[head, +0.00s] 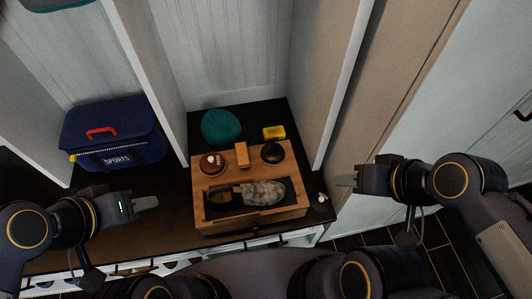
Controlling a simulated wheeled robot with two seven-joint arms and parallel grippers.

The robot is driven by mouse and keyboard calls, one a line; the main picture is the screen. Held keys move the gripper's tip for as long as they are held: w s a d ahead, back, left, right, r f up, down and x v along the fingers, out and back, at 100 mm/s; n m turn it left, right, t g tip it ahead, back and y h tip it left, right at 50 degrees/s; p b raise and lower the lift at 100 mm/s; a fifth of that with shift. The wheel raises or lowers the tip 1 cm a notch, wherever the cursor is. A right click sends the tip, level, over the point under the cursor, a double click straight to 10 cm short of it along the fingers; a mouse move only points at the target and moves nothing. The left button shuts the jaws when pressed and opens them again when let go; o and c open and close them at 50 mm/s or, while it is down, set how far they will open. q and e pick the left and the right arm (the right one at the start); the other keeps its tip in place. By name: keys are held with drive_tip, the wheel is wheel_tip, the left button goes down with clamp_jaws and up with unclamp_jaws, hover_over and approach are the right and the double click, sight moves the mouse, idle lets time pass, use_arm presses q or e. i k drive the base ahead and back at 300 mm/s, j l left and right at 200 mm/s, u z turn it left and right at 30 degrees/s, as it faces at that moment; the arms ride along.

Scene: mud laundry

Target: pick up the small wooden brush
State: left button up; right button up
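A wooden shoe-care box (205,222) stands on the dark bench. A small tan wooden block (242,155), which could be the small wooden brush, stands at the middle of its back part; bristles cannot be made out. A brown piece (220,196) and a grey fuzzy piece (263,193) lie in the box's dark front recess; I cannot tell whether they are one item. My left gripper (147,202) is left of the box, apart from it. My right gripper (346,181) is right of the box, apart from it. Neither visibly holds anything; their finger gaps are unclear.
A round brown tin (212,163) and a black round item (272,153) flank the block. Behind are a teal cap-like item (220,126) and a yellow item (274,133). A blue sports bag (115,135) sits left. Upright dividers (345,85) stand either side of the box.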

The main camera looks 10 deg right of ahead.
sight(242, 151)
drive_tip(key=l, duration=0.95)
drive_tip(key=i+l, duration=0.15)
drive_tip(key=l, duration=0.75)
drive_tip(key=l+z, duration=0.05)
